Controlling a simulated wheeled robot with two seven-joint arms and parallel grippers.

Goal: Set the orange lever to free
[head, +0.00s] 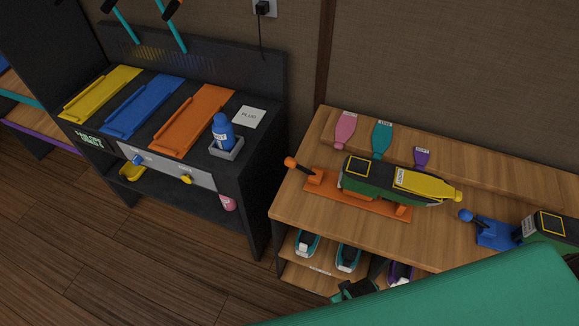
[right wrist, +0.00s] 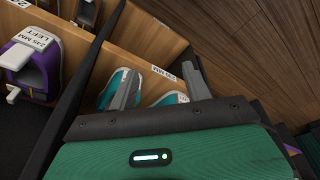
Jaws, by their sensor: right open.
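The orange lever (head: 290,162) stands at the left end of an orange base plate (head: 335,196) on the wooden table. Its dark stick tilts to the left and ends in an orange knob. No free marking beside it is readable. My right gripper (head: 345,291) shows at the bottom of the head view, low by the table's front shelves, well below the lever and apart from it. In the right wrist view its fingers (right wrist: 158,72) are spread with no held object visible, in front of teal shoes (right wrist: 120,86). My left gripper is not in view.
A dark green item (head: 365,172) with a yellow bottle-shaped piece sits on the orange plate. A blue lever (head: 466,215) stands to its right. A dark rack (head: 262,105) stands left, across a floor gap.

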